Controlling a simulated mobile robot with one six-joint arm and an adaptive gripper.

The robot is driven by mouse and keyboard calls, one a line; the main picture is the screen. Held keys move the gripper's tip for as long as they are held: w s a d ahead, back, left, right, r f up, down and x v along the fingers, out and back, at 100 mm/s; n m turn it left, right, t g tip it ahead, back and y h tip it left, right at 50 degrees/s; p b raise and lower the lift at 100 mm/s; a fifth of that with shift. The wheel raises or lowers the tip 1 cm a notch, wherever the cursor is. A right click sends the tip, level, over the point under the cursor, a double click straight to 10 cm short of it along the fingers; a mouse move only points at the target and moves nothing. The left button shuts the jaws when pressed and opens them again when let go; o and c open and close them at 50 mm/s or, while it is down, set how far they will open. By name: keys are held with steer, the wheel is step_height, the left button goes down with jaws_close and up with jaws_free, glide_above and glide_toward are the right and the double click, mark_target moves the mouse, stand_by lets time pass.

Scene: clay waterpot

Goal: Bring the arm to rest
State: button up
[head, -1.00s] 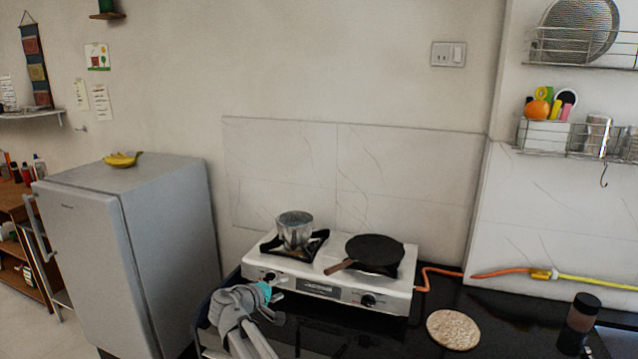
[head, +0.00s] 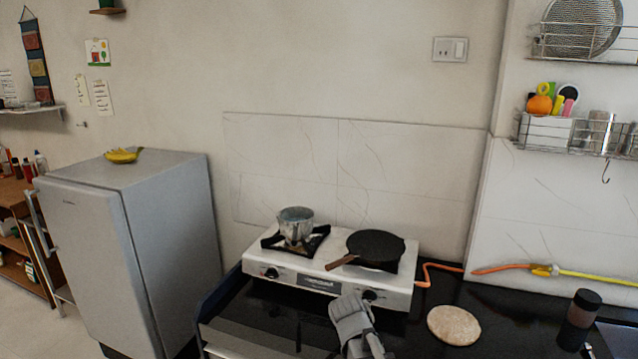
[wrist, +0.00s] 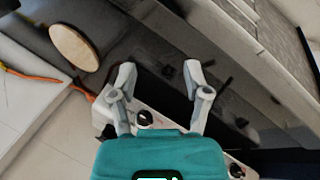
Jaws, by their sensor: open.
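My arm shows at the bottom centre of the head view, in front of the right side of the white stove (head: 335,284). Its fingertips are hard to make out there. In the wrist view my gripper (wrist: 157,76) has its two grey fingers spread apart with nothing between them. The fingers are over the dark counter by the stove's front edge. The stove's knob (wrist: 145,118) shows between the fingers, nearer the teal gripper body.
A metal pot (head: 296,228) stands on the left burner and a black pan (head: 375,248) on the right one. A round flat board (head: 453,325) and a dark-capped jar (head: 580,318) are on the counter at right. A fridge (head: 165,250) stands at left. The counter's front left is clear.

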steer(key=s+d+f+m+g+y, duration=0.1)
steer(key=s+d+m+g+y, duration=0.1)
steer(key=s, duration=0.6)
steer(key=shift+d+f+y, duration=0.3)
steer(key=shift+d+y, duration=0.6)
steer(key=shift+y, duration=0.3)
